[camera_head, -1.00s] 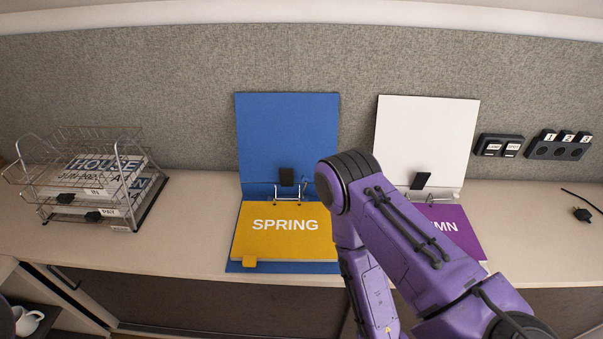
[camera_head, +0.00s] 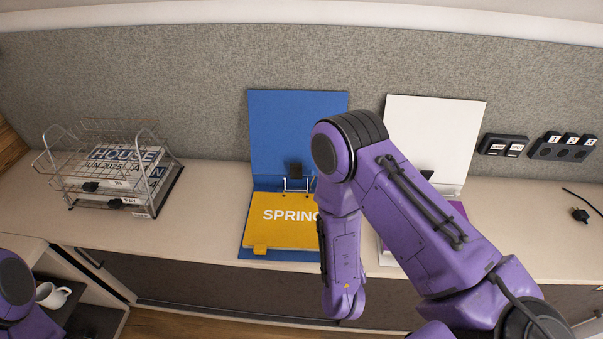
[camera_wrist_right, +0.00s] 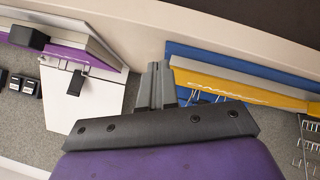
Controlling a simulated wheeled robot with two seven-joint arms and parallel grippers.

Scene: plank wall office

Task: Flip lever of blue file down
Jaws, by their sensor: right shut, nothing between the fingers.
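The blue file (camera_head: 298,130) lies open on the counter, its cover standing against the grey panel. A yellow sheet stack marked SPRING (camera_head: 280,235) is on its lower half. The metal ring mechanism (camera_head: 297,185) sits at the fold below a black piece (camera_head: 295,170); my right arm covers the area just right of it, and I cannot make out the lever's position. The blue file (camera_wrist_right: 185,50) and rings (camera_wrist_right: 205,97) also show in the right wrist view. There my right gripper (camera_wrist_right: 157,68) is shut and empty, beside the blue file's edge in the picture; contact is unclear. My left gripper is out of view.
A white file (camera_head: 435,130) with purple sheets stands open to the right, partly behind my right arm. A wire tray (camera_head: 120,165) with papers stands left. Black socket blocks (camera_head: 563,147) are on the right panel. The counter (camera_head: 210,200) between tray and blue file is clear.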

